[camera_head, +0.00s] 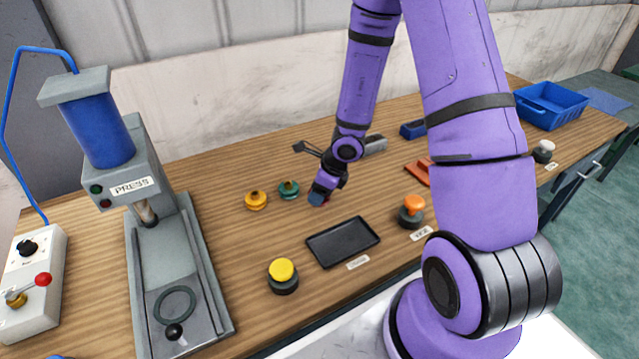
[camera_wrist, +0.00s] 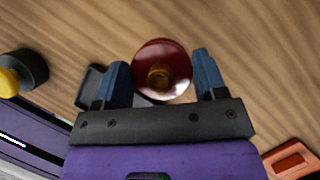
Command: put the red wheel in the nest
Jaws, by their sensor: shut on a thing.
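The red wheel (camera_wrist: 146,62), with a brass hub, shows between the two blue fingers of my gripper (camera_wrist: 160,60) in the wrist view. The gripper is shut on it. In the head view my gripper (camera_head: 319,196) is low over the middle of the bench, behind the black tray. The wheel is mostly hidden there by the fingers, and I cannot tell whether it touches the bench. A dark round ring on the press bed, which looks like the nest (camera_head: 164,295), is at the lower left. A black knob stands at its front edge.
The press (camera_head: 165,240) stands at left beside a control box (camera_head: 35,270). The black tray (camera_head: 343,242), yellow button (camera_head: 283,272) and orange button (camera_head: 411,208) are nearer the front. A blue crate (camera_head: 550,105) is far right.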

